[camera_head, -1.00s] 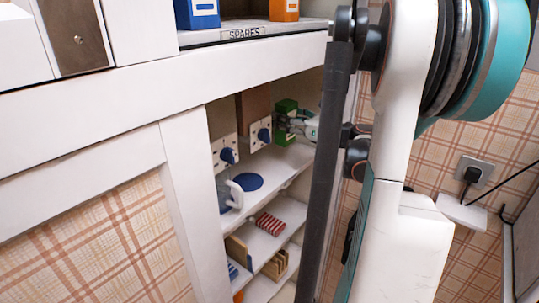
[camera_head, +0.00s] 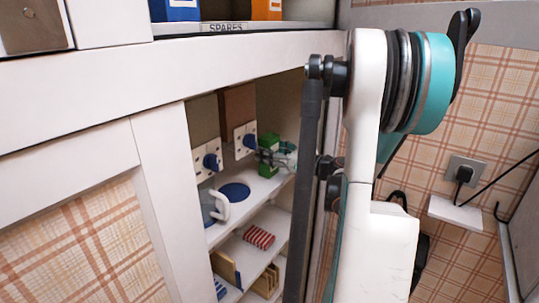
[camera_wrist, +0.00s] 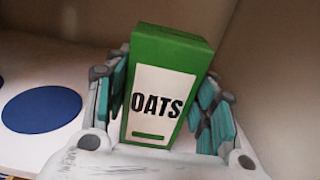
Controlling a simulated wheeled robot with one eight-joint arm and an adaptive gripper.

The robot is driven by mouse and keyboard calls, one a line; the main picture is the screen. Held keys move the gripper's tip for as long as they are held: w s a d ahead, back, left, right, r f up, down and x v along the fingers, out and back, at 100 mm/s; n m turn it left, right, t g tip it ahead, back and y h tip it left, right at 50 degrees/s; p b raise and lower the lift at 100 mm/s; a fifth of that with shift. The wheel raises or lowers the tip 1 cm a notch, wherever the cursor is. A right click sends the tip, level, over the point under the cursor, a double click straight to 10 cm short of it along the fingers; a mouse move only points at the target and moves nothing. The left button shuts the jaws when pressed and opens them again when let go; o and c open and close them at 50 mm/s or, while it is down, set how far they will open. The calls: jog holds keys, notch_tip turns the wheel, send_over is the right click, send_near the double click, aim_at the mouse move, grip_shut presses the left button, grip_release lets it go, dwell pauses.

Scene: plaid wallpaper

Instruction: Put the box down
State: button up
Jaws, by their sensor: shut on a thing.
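The box is green with a white label reading OATS; it stands nearly upright between my fingers in the wrist view (camera_wrist: 187,47). My gripper (camera_wrist: 165,90) is shut on it, with teal-lined fingers along both sides. In the head view the green box (camera_head: 266,168) is inside the cupboard, low over the right end of the upper white shelf (camera_head: 262,190). I cannot tell whether its base touches the shelf. My gripper (camera_head: 272,157) partly covers it there.
White socket plates with blue knobs (camera_head: 207,160) are on the back. The cupboard side wall (camera_wrist: 278,75) is close on the right.

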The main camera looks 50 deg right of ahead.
jog(key=shift+f, duration=0.15)
jog(key=o, duration=1.3)
jog(key=shift+r, duration=0.2)
jog(key=s+p, duration=0.1)
jog(key=s, duration=0.3)
jog(key=s+p, duration=0.1)
jog(key=s, duration=0.3)
jog(key=s+d, duration=0.1)
jog(key=s, duration=0.3)
jog(key=shift+p, duration=0.4)
